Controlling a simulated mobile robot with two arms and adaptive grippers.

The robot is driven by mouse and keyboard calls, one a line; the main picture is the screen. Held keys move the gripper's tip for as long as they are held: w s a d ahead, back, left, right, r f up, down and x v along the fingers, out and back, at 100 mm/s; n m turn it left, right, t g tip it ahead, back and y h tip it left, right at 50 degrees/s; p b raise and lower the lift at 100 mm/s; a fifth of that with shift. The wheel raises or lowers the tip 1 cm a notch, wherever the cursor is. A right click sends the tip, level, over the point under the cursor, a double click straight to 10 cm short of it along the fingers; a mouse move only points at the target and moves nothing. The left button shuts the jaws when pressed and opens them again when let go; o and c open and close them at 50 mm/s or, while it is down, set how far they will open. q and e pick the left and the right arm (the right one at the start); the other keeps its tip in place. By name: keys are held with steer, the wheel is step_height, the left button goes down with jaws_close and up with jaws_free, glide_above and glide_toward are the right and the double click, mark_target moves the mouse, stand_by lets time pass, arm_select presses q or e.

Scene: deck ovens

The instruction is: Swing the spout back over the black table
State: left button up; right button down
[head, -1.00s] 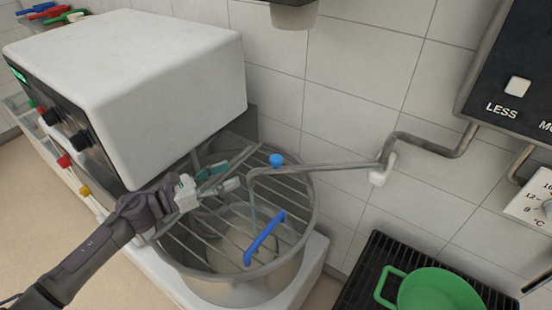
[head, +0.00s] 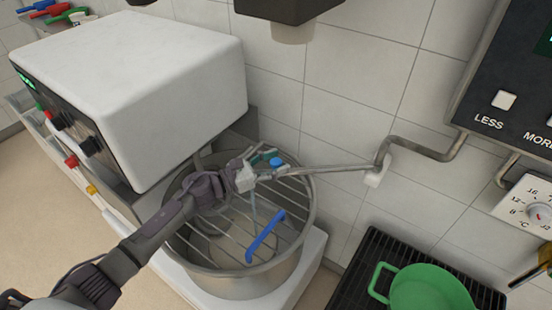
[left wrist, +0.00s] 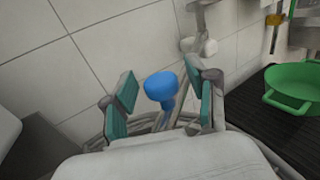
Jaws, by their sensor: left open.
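The spout (head: 330,168) is a bent grey pipe from the wall, reaching left over the steel mixing bowl. A blue knob (head: 276,161) stands at its free end, with the pipe's tip pointing down into the bowl. My left gripper (head: 262,165) is at this end, above the bowl's grille. In the left wrist view the blue knob (left wrist: 160,88) stands between the open fingers, with gaps on both sides. The black table (head: 352,275) is a ribbed dark surface at the lower right, bearing a green pan (head: 430,290). My right gripper is not in view.
The steel bowl (head: 240,284) has a wire grille with a blue handle (head: 265,237). A white mixer housing (head: 170,75) stands left of the spout. A dark control panel (head: 500,75) and a dial (head: 530,210) are on the right. The tiled wall lies behind.

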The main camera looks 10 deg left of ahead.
arm_select(q)
steer(key=shift+d, duration=0.1)
jaws_close()
stand_by(0.3)
steer(key=shift+f, duration=0.1)
